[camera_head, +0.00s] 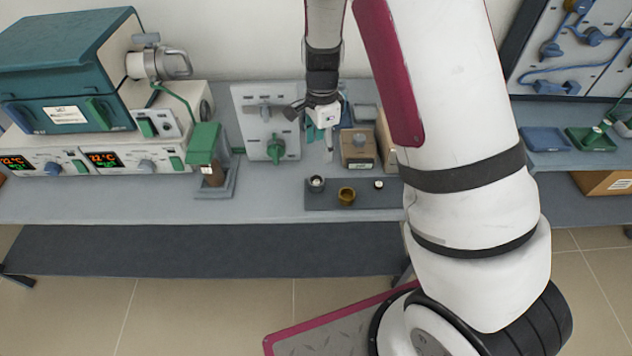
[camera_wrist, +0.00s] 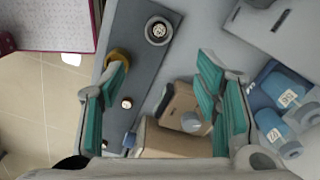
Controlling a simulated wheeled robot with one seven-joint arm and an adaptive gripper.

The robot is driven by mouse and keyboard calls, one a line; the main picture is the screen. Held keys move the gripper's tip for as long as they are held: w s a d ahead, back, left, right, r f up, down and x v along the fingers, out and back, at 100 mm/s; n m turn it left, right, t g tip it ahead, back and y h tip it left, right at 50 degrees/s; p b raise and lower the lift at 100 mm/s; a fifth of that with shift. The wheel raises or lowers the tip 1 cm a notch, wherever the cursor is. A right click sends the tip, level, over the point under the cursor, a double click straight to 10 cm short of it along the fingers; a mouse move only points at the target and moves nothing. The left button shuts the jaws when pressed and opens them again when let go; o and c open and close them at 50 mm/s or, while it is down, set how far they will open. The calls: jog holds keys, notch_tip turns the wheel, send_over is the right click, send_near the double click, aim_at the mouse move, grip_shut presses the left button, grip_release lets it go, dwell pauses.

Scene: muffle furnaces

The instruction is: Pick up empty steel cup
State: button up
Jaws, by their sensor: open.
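The steel cup (camera_head: 316,183) is a small grey round cup standing upright on the dark mat (camera_head: 326,204) near the bench's front edge. In the wrist view the steel cup (camera_wrist: 158,30) appears at the top, seen from above with a dark inner ring and a pale centre; I cannot tell clearly what is inside. My gripper (camera_head: 324,132) is above the bench, behind the cup in the head view. In the wrist view my gripper (camera_wrist: 163,88) shows its teal-padded fingers wide apart with nothing between them held. The cup lies beyond the fingertips, apart from them.
A brass cup (camera_head: 346,196) and a small white-topped item (camera_head: 379,184) stand on the mat beside the steel cup. A cardboard box (camera_head: 358,149) is behind them. Blue bottles (camera_wrist: 283,108) stand right in the wrist view. A green-clamped stand (camera_head: 205,160) and furnaces (camera_head: 75,75) are left.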

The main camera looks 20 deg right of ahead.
send_over(319, 181)
jog(key=f, duration=0.7)
jog(key=shift+d+f, duration=0.2)
jog(key=shift+s+a+f+p, duration=0.15)
jog(key=shift+f+p, duration=0.25)
jog(key=shift+f, duration=2.25)
jog(key=c, duration=1.3)
